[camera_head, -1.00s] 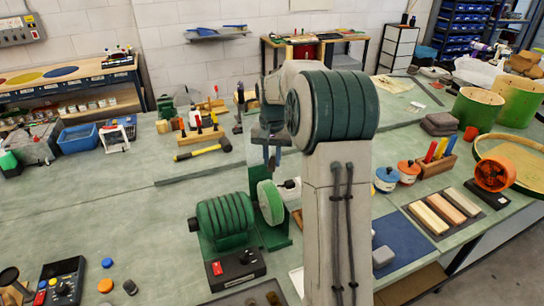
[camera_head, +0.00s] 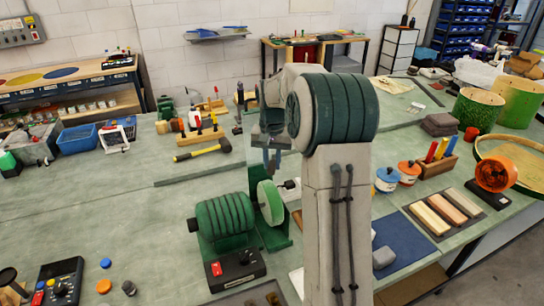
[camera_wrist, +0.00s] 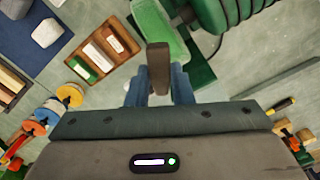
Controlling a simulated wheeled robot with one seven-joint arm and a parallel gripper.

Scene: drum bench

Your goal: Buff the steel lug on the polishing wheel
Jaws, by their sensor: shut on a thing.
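The polishing wheel (camera_head: 271,202) is a pale green disc on the right end of a dark green motor (camera_head: 226,216). My gripper (camera_head: 271,160) is above and just behind the wheel in the head view, partly hidden by my arm. In the wrist view its blue fingers (camera_wrist: 160,88) are shut on the steel lug (camera_wrist: 158,66), a dark brownish bar. The lug's far end overlaps the lower edge of the wheel (camera_wrist: 158,25) in that view. I cannot tell whether they touch. The lug cannot be made out in the head view.
A control box (camera_head: 237,270) with a red switch sits in front of the motor. A yellow-handled hammer (camera_head: 203,150) lies behind it. The bench left of the motor is mostly clear.

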